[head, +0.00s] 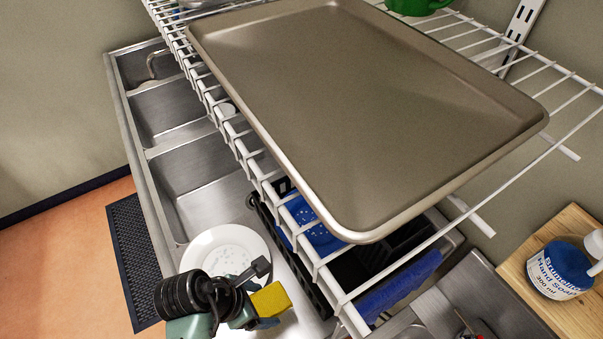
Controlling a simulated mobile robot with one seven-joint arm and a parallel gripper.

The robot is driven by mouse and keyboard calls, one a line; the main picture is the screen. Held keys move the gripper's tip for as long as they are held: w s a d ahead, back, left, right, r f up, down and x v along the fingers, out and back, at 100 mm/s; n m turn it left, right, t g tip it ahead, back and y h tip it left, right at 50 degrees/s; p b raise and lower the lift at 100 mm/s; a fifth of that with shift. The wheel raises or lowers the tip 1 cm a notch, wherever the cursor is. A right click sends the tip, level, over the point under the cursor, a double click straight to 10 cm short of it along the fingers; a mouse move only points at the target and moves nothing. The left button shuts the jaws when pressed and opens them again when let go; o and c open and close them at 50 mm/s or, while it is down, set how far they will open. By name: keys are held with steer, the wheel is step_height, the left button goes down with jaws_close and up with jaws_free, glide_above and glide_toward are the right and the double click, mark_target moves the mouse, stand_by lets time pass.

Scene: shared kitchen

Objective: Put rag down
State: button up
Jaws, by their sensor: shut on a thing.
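My gripper (262,292) is at the bottom centre of the head view, over the front of the sink counter. It is shut on a small yellow piece, which I take to be the rag (271,299). The rag shows as a flat, block-like yellow patch between the fingers. The rest of it is hidden by the gripper, and I cannot tell whether it touches the counter. A white plate (222,240) with spots on it lies just behind my gripper.
A wire shelf (245,158) with a large baking tray (360,95) overhangs the counter. Below it is a dark dish rack (317,291) with blue items. Steel sink basins (200,180) are at left. A soap bottle (560,270) stands on a wooden board (562,313) at right.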

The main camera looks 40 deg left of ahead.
steer(key=shift+a+f, duration=0.15)
steer(key=shift+f, duration=0.15)
step_height(320, 180, down, 10)
steer(key=shift+r+p, duration=0.25)
steer(key=shift+p, duration=0.05)
steer(key=shift+f, duration=0.1)
steer(key=o, duration=1.1)
steer(key=v, duration=1.2)
steer(key=shift+s, duration=0.1)
steer(key=shift+c, duration=0.2)
